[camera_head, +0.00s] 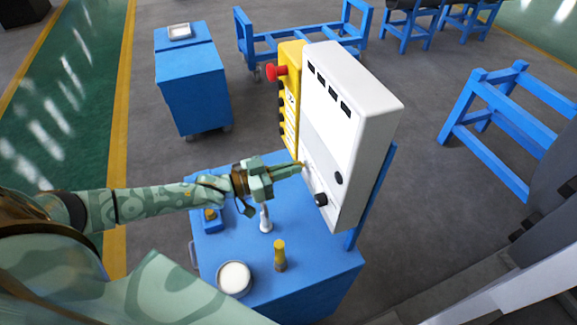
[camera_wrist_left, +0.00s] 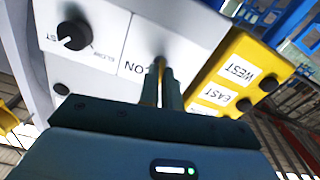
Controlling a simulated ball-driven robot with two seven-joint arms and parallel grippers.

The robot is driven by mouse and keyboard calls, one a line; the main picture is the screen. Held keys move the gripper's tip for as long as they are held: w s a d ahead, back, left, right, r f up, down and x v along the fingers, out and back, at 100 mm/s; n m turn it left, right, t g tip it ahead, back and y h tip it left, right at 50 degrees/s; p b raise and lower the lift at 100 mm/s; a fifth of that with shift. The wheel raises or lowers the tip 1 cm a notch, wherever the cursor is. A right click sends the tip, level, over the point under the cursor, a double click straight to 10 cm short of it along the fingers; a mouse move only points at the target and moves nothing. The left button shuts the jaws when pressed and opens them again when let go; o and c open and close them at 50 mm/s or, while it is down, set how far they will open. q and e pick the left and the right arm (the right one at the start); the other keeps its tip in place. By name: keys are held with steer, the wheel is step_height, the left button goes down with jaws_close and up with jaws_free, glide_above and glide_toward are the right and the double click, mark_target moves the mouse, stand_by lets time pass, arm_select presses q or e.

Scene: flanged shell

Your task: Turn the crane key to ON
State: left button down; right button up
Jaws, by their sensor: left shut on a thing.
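The crane control box (camera_head: 343,140) is a white upright panel on a blue cart. It also shows in the left wrist view (camera_wrist_left: 117,50), with upside-down labels. The ON label (camera_wrist_left: 137,69) lies just beside my fingertips. My left gripper (camera_head: 299,165) is at the panel's front face. In the left wrist view my left gripper (camera_wrist_left: 161,72) is shut on the crane key at the panel. The fingers hide most of the key, so I cannot tell its turn angle. My right gripper is not in view.
A black knob (camera_head: 320,199) sticks out low on the panel. A yellow pendant (camera_head: 291,100) with a red button (camera_head: 276,72) stands beside the box. The blue cart top (camera_head: 225,252) holds a white dish (camera_head: 234,278) and a yellow-topped tool (camera_head: 280,256).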

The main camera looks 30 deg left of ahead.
arm_select(q)
steer(key=m, duration=1)
steer(key=shift+f+m, duration=0.1)
steer(key=shift+m, duration=0.5)
steer(key=c, duration=1.6)
jaws_free()
steer(key=shift+s, duration=0.1)
steer(key=b+v, duration=0.1)
steer(key=v, duration=1.5)
